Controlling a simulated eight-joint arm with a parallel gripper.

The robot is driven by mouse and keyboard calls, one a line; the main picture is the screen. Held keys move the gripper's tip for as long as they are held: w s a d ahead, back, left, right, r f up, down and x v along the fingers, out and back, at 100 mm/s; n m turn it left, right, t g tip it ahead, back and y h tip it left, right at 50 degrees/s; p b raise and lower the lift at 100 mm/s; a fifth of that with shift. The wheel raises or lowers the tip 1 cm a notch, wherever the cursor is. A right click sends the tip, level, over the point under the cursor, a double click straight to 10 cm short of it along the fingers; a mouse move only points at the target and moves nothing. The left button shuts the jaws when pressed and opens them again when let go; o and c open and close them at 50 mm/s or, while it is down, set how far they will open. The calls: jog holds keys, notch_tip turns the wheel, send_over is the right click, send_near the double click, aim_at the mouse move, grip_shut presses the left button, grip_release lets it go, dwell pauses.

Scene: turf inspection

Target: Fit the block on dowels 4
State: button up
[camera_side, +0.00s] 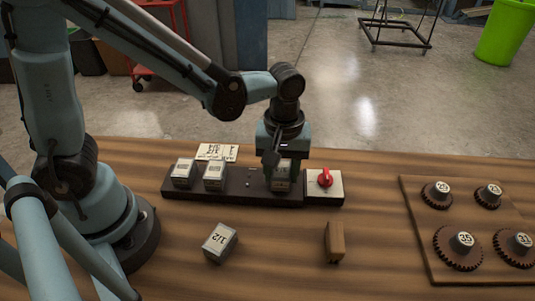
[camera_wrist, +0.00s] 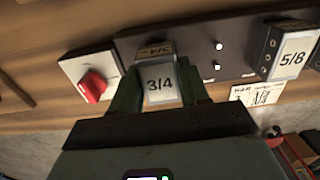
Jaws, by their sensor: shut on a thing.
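My gripper (camera_side: 281,170) is shut on a grey block labelled 3/4 (camera_wrist: 160,85), with a finger on each side of it. The held block is at the right end of the dark base strip (camera_side: 231,192), beside the red-knob panel. Whether it is fully down on its dowels cannot be told; any dowels under it are hidden. Two bare light dowels (camera_wrist: 218,56) show on the strip next to it. Two similar blocks stand at the strip's left end, one (camera_side: 183,172) and another (camera_side: 214,176). The wrist view shows one labelled 5/8 (camera_wrist: 291,52).
A loose block labelled 1/2 (camera_side: 220,242) and a brown block (camera_side: 335,242) lie on the wooden table in front of the strip. The red knob (camera_side: 325,178) adjoins the strip's right end. A board (camera_side: 425,213) with numbered gears is at right. A paper card (camera_side: 216,152) lies behind.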

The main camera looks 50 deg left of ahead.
jog(key=shift+f, duration=0.4)
jog(key=o, duration=1.1)
jog(key=shift+o, duration=0.2)
notch_tip(320, 180, up, 12)
jog(key=s+a+f+m+t, duration=0.1)
jog(key=s+a+m+t, duration=0.1)
jog(key=a+m+t, duration=0.5)
jog(key=a+m, duration=0.2)
jog(key=a, duration=0.2)
jog(key=shift+s+f, duration=0.15)
jog(key=shift+s, duration=0.15)
